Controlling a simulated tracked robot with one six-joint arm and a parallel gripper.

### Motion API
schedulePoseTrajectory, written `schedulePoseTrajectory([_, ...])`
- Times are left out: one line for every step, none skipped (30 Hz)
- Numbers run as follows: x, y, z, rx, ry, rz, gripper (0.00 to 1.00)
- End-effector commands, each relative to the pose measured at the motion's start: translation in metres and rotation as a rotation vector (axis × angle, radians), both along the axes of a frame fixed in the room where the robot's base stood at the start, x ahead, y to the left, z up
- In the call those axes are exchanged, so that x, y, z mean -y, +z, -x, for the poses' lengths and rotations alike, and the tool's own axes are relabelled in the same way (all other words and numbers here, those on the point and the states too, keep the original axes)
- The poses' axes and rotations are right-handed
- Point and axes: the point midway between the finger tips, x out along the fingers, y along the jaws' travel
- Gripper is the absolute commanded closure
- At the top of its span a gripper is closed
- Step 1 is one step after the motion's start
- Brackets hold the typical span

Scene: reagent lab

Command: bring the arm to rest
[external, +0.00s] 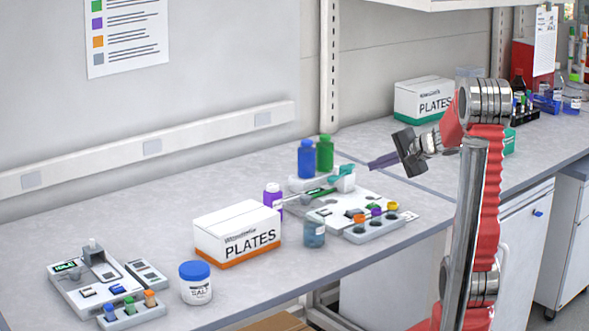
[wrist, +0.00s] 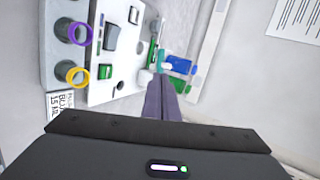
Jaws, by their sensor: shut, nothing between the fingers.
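My gripper (external: 383,161) is in the air above the back right part of the near bench in the external view. Its two purple-grey fingers are together with nothing between them. The closed fingers also show in the wrist view (wrist: 160,98), pointing toward the blue and green bottles beyond them. My arm rises at the right of the external view, with its wrist bent to the left. The gripper appears apart from everything on the bench.
Below the gripper stand a white device (external: 350,207) and a rack (external: 375,228) with coloured rings. A blue bottle (external: 306,160) and green bottle (external: 325,155) stand behind. A PLATES box (external: 238,232) and salt jar (external: 196,284) are further left. Another PLATES box (external: 424,98) stands behind the arm.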

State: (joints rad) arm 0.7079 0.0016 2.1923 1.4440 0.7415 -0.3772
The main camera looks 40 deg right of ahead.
Motion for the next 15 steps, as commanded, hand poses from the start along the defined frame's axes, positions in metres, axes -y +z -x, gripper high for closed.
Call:
schedulePoseTrajectory([0.0006, 0.0022, 0.0036, 0.000, -0.002, 0.001, 1.00])
schedulePoseTrajectory([0.0008, 0.0034, 0.0052, 0.001, -0.002, 0.000, 1.00])
schedulePoseTrajectory([0.0010, 0.0044, 0.0069, 0.001, -0.002, 0.001, 1.00])
schedulePoseTrajectory([0.0010, 0.0049, 0.0079, 0.001, -0.002, 0.001, 1.00])
schedulePoseTrajectory([0.0010, 0.0052, 0.0085, 0.000, -0.001, 0.000, 1.00])
schedulePoseTrajectory([0.0010, 0.0053, 0.0090, 0.000, -0.001, 0.000, 1.00])
schedulePoseTrajectory([0.0009, 0.0053, 0.0092, 0.000, -0.001, 0.000, 1.00])
schedulePoseTrajectory([0.0008, 0.0053, 0.0093, 0.000, 0.000, 0.000, 1.00])
schedulePoseTrajectory([0.0008, 0.0053, 0.0092, 0.000, 0.000, 0.000, 1.00])
schedulePoseTrajectory([0.0008, 0.0052, 0.0091, 0.000, 0.000, 0.000, 1.00])
schedulePoseTrajectory([0.0008, 0.0051, 0.0091, 0.000, 0.000, 0.000, 1.00])
schedulePoseTrajectory([0.0008, 0.0052, 0.0090, 0.000, 0.000, 0.000, 1.00])
schedulePoseTrajectory([0.0008, 0.0051, 0.0091, 0.000, 0.000, 0.000, 1.00])
schedulePoseTrajectory([0.0008, 0.0051, 0.0089, 0.000, 0.000, 0.000, 1.00])
schedulePoseTrajectory([0.0008, 0.0051, 0.0089, 0.000, 0.000, 0.000, 1.00])
